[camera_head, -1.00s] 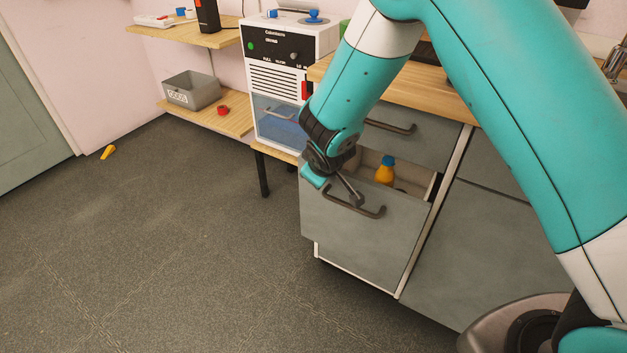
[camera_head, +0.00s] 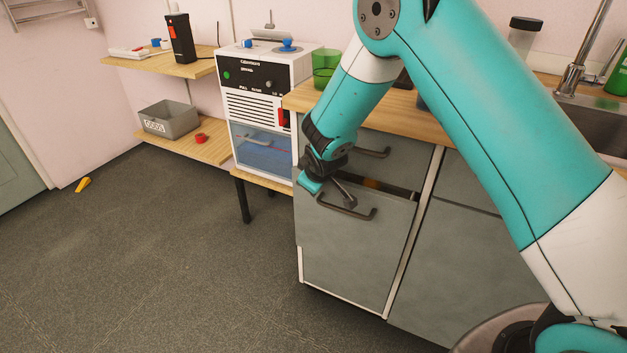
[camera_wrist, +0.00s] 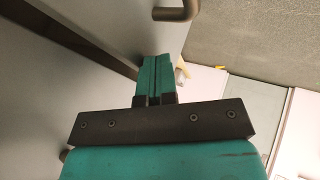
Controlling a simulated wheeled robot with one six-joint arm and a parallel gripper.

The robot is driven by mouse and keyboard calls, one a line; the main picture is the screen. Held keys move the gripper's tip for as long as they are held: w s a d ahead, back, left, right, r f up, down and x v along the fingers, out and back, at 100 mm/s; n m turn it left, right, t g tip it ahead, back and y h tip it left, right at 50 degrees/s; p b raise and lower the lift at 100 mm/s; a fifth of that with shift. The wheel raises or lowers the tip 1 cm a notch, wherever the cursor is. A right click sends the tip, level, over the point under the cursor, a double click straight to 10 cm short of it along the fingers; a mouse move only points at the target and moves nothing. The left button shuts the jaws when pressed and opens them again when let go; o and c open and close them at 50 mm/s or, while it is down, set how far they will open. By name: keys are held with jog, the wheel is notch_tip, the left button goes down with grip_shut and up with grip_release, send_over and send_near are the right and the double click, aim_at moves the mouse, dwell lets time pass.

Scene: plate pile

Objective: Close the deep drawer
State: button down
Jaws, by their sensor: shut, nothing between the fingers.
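The deep drawer (camera_head: 345,255) is the large grey front in the lower part of the cabinet, with a dark curved handle (camera_head: 362,215) near its top edge. It stands open by a narrow gap, and a sliver of something orange shows inside. My gripper (camera_head: 349,200) is shut and empty, at the top of the drawer front beside the handle. In the wrist view my closed fingers (camera_wrist: 160,78) lie close to the grey drawer front, and the handle (camera_wrist: 176,12) shows above them. Whether the fingers touch the front is hard to tell.
A shallow drawer (camera_head: 390,137) above is shut, with its own handle. A white machine (camera_head: 265,105) stands on a low table to the left. Wooden shelves (camera_head: 185,148) hold a grey bin (camera_head: 170,120). The floor in front is clear except a small yellow object (camera_head: 83,184).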

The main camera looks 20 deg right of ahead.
jog(key=s+a+r+n+p, duration=0.1)
jog(key=s+a+r, duration=0.2)
jog(key=s+r, duration=0.55)
jog(key=s+d+f+n+h, duration=0.1)
jog(key=s+f+n+h, duration=0.15)
jog(key=s+n, duration=0.4)
jog(key=n+h+b, duration=0.2)
jog(key=n+h, duration=0.1)
jog(key=n, duration=0.9)
send_near(369, 197)
jog(key=shift+g, duration=0.4)
jog(key=x, duration=0.5)
jog(key=shift+w+a+f, duration=0.15)
jog(key=shift+a+f, duration=0.05)
jog(key=shift+f, duration=0.15)
jog(key=shift+w+d, duration=0.45)
jog(key=shift+w, duration=0.05)
